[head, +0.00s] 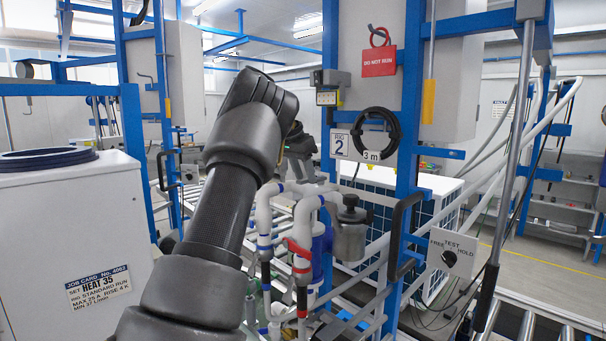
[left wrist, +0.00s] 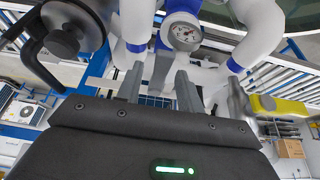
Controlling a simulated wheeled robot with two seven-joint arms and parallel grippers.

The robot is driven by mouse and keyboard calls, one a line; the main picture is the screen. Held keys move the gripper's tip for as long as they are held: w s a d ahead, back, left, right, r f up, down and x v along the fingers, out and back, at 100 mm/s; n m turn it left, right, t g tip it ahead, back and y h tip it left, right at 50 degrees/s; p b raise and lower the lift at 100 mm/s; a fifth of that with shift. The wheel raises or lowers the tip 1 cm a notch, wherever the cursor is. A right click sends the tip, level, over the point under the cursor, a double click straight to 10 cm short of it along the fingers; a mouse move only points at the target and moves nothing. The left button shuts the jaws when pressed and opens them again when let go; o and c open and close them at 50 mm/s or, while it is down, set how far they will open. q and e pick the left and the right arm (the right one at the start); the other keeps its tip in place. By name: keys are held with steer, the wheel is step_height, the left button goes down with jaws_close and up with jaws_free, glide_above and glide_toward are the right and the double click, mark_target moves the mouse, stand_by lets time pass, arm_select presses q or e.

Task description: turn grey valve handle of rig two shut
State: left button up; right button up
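Rig two bears a "RIG 2" sign (head: 339,144). White pipes (head: 262,215) with a red handle (head: 298,248) run below it. My left gripper (head: 298,160) is at the top of these pipes, partly hidden behind my own forearm and wrist. In the left wrist view its two fingers (left wrist: 160,75) stand apart with nothing gripped between them. My right gripper is out of view.
A grey canister (head: 350,230) stands right of the pipes. A blue post (head: 408,130) carries a coiled black cable (head: 375,133). A "FREE TEST HOLD" switch box (head: 451,252) is at right. A white cabinet (head: 75,230) fills the left. A dark round knob (left wrist: 62,42) is left of the fingers.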

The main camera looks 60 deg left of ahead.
arm_select(q)
steer(key=shift+o, duration=0.3)
steer(key=shift+s+r, duration=0.2)
steer(key=shift+r, duration=0.15)
steer(key=p+v, duration=0.3)
steer(key=v, duration=0.7)
steer(key=shift+w, duration=0.1)
